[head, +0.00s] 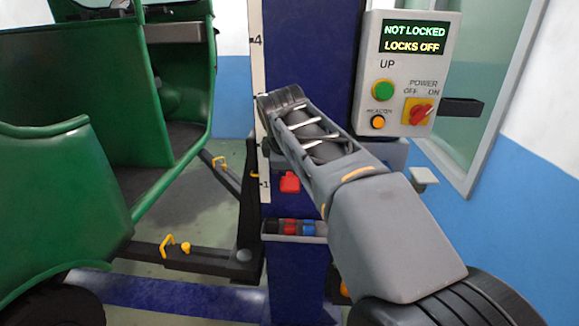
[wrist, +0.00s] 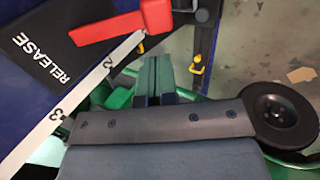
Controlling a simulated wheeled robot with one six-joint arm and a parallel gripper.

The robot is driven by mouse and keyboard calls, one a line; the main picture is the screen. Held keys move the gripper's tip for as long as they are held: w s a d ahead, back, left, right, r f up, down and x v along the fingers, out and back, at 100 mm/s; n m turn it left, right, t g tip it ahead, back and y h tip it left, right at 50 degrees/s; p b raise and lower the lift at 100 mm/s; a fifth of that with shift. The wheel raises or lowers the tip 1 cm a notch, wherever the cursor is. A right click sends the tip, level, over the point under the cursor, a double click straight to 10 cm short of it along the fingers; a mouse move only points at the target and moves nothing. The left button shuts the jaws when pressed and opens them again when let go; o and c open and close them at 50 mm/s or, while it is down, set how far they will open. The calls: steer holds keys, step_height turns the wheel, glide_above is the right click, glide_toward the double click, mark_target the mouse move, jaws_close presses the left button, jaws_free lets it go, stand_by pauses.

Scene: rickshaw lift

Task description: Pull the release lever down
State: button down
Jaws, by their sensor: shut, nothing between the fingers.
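The release lever (wrist: 105,24) is a red bar with a thick squared end at the upper left of the wrist view. It lies beside a black plate (wrist: 35,45) marked RELEASE. In the head view a red piece that looks like the lever's end (head: 289,182) shows on the blue column, below my arm. My gripper (wrist: 152,62) has its two dark green fingers side by side, shut and empty. In the head view my arm hides the gripper.
A control box (head: 408,70) reads NOT LOCKED and LOCKS OFF, right of the column (head: 310,45). A tray (head: 295,238) with coloured items is below the lever. A green rickshaw (head: 95,170) and a lift arm (head: 195,255) are at left. A white scale (head: 257,75) runs up the column.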

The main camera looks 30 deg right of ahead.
steer(key=v, duration=0.7)
steer(key=shift+s+a, duration=0.35)
steer(key=shift+s, duration=0.1)
steer(key=shift+f, duration=0.1)
